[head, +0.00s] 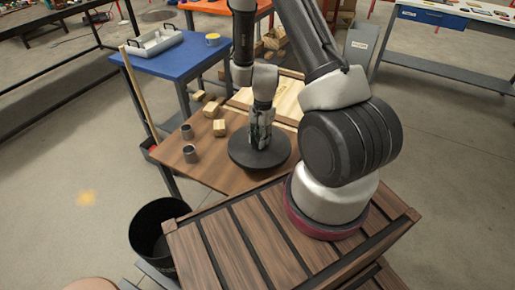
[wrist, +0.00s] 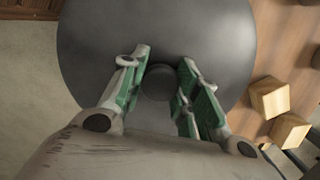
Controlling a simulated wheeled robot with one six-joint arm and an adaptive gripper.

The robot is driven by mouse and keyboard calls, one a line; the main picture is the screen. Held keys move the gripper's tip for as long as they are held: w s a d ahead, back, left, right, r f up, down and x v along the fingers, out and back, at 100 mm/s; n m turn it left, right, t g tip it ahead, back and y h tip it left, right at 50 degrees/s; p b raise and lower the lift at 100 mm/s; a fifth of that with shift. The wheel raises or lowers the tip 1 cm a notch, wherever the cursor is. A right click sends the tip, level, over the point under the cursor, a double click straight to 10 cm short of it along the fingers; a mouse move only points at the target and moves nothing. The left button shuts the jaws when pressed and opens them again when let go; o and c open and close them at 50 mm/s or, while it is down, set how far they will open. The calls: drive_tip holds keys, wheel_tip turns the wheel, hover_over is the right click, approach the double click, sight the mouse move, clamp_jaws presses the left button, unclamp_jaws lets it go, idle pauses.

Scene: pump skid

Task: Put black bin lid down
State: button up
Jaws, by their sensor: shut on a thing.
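The black bin lid (head: 243,159) is a round dark disc at the near right of the wooden table, level or nearly so. My gripper (head: 258,143) points down at the lid's middle. In the wrist view the lid (wrist: 240,40) fills most of the picture, and my gripper's green-padded fingers (wrist: 162,80) stand on both sides of its round dark knob (wrist: 158,82), shut on it. I cannot tell whether the lid touches the table top. The black bin (head: 150,238) stands open on the left, apart from the lid.
Floor is clear at left.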

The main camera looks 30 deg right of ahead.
drive_tip(key=shift+f, duration=2.75)
drive_tip(key=o, duration=1.1)
drive_tip(key=shift+f, duration=0.1)
